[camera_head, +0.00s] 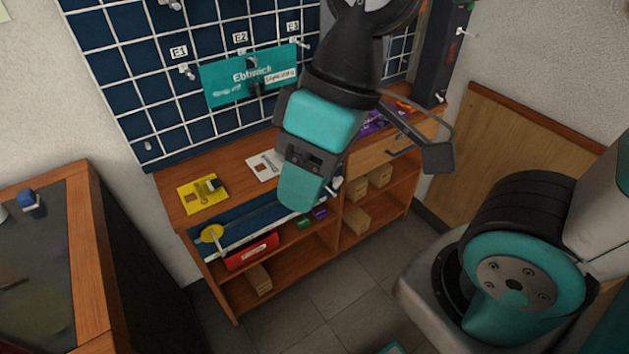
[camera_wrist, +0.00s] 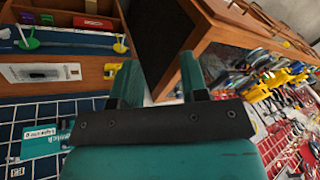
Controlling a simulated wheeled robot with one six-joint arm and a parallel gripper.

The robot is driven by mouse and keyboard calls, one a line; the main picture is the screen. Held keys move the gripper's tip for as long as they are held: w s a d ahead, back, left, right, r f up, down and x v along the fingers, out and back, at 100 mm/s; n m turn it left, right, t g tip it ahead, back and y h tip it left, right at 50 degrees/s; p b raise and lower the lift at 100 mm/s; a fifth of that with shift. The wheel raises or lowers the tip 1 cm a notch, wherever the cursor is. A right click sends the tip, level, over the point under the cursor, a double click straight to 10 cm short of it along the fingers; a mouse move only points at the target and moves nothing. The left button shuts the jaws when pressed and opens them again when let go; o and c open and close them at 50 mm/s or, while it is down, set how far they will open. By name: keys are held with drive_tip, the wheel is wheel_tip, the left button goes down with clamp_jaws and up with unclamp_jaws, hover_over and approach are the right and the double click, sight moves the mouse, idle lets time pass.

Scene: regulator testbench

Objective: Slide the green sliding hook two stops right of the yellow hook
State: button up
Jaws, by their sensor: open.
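The yellow hook (camera_head: 212,234) sits near the left end of the dark blue rail (camera_head: 255,221) on the bench front in the head view. It also shows in the wrist view (camera_wrist: 121,47). The green sliding hook (camera_wrist: 28,44) is on the same rail in the wrist view, well left of the yellow one in that turned picture. In the head view the green hook is hidden, probably behind my gripper (camera_head: 300,188). In the wrist view my gripper's two teal fingers (camera_wrist: 160,78) are apart with nothing between them, clear of both hooks.
A yellow card (camera_head: 203,194) and a white card (camera_head: 265,165) lie on the bench top. A tiled wall panel (camera_head: 150,60) with hooks and a teal sign (camera_head: 235,85) stands behind. A red bin (camera_head: 252,251) and wooden blocks (camera_head: 357,219) are on the shelves below. Floor in front is clear.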

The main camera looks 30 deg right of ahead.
drive_tip(key=w+d+f+m+h+b, duration=0.1)
drive_tip(key=w+d+f+m, duration=0.15)
drive_tip(key=w, duration=0.75)
drive_tip(key=m+h+b, duration=0.2)
drive_tip(key=m+h, duration=0.1)
drive_tip(key=m, duration=0.1)
hover_over(329, 189)
wheel_tip(329, 189, down, 20)
drive_tip(key=r, duration=0.1)
wheel_tip(329, 189, down, 17)
drive_tip(key=shift+s+f, duration=0.1)
drive_tip(key=shift+f, duration=0.05)
clamp_jaws()
